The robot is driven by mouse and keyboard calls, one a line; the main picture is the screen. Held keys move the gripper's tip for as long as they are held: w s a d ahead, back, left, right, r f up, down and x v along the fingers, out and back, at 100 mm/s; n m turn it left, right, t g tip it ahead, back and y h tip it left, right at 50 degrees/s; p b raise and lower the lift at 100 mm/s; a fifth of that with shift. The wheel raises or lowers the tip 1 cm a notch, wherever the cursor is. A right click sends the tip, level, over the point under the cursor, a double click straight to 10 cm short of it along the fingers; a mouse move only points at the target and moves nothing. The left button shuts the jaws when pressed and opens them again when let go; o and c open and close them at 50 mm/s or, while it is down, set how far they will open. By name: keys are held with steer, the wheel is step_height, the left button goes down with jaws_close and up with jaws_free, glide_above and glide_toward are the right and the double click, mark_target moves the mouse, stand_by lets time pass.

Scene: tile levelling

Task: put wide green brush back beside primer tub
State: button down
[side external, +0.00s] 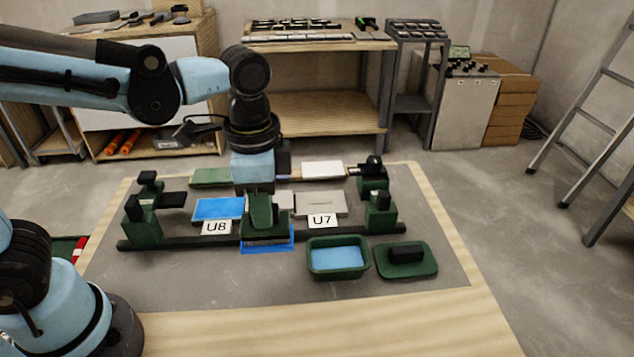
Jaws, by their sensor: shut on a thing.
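My gripper (256,188) points straight down near the middle of the board, shut on the wide green brush (265,215). The brush is upright, its wide lower end just over or on a blue-edged patch (266,250) in front of the dark rail; I cannot tell if it touches. The primer tub (312,263), green with blue liquid inside, stands to the right of the brush and apart from it. Right of the tub is a green tray (425,270) with a black block (405,254) on it. The jaw tips are partly hidden.
The rail (160,243) crosses the board, with green fixtures at its left (141,220) and right (380,210). Behind it lie a blue-topped piece (219,207) by the U8 label and a grey tile (321,203) by U7. The board's front left is clear.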

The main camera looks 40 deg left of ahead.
mark_target(268, 243)
steer(key=shift+f, duration=2.85)
steer(key=shift+f, duration=1.5)
steer(key=c, duration=0.6)
jaws_free()
steer(key=shift+o, duration=0.2)
steer(key=shift+r, duration=4.05)
steer(key=shift+a, duration=0.1)
